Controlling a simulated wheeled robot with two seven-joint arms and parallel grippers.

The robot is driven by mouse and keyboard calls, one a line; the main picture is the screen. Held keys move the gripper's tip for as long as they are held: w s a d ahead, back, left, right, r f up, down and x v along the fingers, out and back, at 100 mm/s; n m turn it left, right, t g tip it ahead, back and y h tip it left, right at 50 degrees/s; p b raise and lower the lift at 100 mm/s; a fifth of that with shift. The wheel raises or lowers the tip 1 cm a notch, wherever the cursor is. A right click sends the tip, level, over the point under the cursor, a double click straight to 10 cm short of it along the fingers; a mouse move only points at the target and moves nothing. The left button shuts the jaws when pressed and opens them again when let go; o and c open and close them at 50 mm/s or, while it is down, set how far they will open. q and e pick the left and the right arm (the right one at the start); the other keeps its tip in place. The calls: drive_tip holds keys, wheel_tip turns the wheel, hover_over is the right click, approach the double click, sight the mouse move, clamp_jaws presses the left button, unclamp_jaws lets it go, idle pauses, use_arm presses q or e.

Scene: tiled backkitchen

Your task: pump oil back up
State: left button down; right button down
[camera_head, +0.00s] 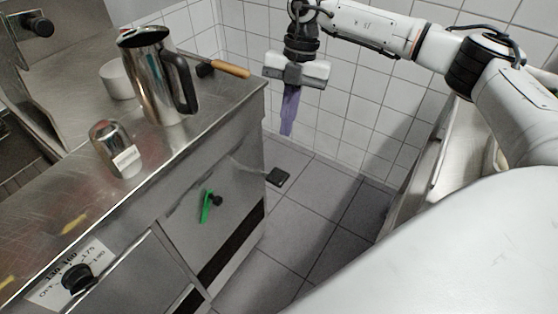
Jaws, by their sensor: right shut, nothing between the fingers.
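A steel counter unit (185,150) stands at the left. Its front has a temperature dial (77,279) with a black knob at the lower left. My left gripper is out of view.
On the counter stand a steel jug (150,75), a steel shaker (116,150), a white bowl (116,80) and a wooden-handled tool (231,69). Yellow pieces (73,222) lie near its front edge. The tiled floor (305,195) beside the unit is clear.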

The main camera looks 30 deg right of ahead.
drive_tip(key=m, duration=0.2)
drive_tip(key=r+m, duration=0.1)
drive_tip(key=shift+w+m, duration=0.3)
approach(276, 177)
drive_tip(key=x, duration=0.5)
drive_tip(key=shift+f, duration=0.55)
drive_tip(key=shift+s, duration=0.1)
